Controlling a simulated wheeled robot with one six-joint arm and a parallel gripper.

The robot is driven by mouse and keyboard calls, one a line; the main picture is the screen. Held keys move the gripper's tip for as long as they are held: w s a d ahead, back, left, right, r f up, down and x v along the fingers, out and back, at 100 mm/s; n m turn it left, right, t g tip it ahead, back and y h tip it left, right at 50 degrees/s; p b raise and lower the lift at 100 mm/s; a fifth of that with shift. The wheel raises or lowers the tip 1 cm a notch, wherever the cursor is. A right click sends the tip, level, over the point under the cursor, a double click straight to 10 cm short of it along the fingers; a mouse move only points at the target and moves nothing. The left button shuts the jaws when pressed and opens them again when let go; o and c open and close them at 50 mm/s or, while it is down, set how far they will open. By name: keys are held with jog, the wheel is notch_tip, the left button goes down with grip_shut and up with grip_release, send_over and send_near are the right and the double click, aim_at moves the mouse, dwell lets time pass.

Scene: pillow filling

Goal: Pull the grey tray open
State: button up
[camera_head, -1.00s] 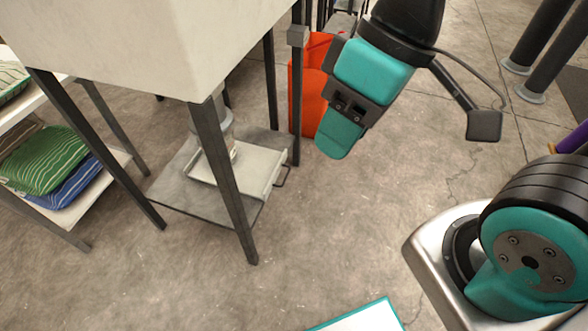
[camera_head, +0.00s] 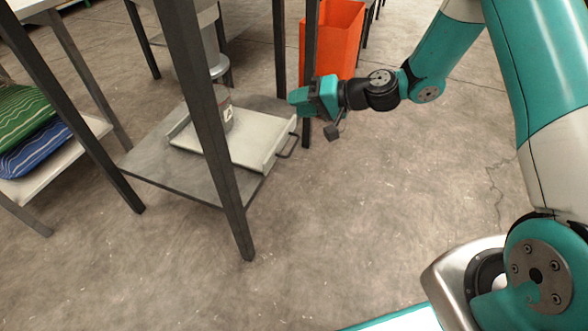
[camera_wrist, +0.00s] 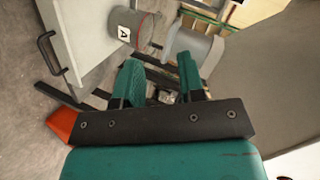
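The grey tray (camera_head: 255,142) lies on the low shelf of a dark-legged stand. Its dark handle (camera_head: 289,147) sticks out at the right end. A grey canister with a white "A" label (camera_head: 228,110) stands on the tray, partly hidden by a stand leg. My gripper (camera_head: 293,97) is beside the stand's right leg, above and apart from the handle. In the wrist view the tray (camera_wrist: 82,28) and its handle (camera_wrist: 44,48) are at upper left, outside the fingers. My gripper (camera_wrist: 158,80) is open there with nothing between the fingers.
The shelf (camera_head: 165,178) extends around the tray, with stand legs (camera_head: 236,215) at its corners. An orange bin (camera_head: 333,38) stands behind my gripper. A rack with striped pillows (camera_head: 30,135) is at left. The floor right of the handle is clear.

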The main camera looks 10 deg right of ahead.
jog(key=w+d+f+m+t+b, duration=0.1)
jog(key=d+f+m+t+b, duration=0.15)
jog(key=f, duration=0.55)
jog(key=w+d+f+m+t+b, duration=0.1)
jog(key=w+d+f+m+b, duration=0.15)
jog(key=f, duration=0.55)
jog(key=m+t+h+b, duration=0.3)
jog(key=m+h+b, duration=0.1)
jog(key=b, duration=0.2)
send_near(294, 146)
jog(key=b+x, duration=0.2)
jog(key=x, duration=0.1)
jog(key=b+x, duration=0.5)
jog(key=x, duration=0.2)
jog(key=shift+f+b, duration=0.3)
jog(key=shift+b, duration=0.05)
grip_shut()
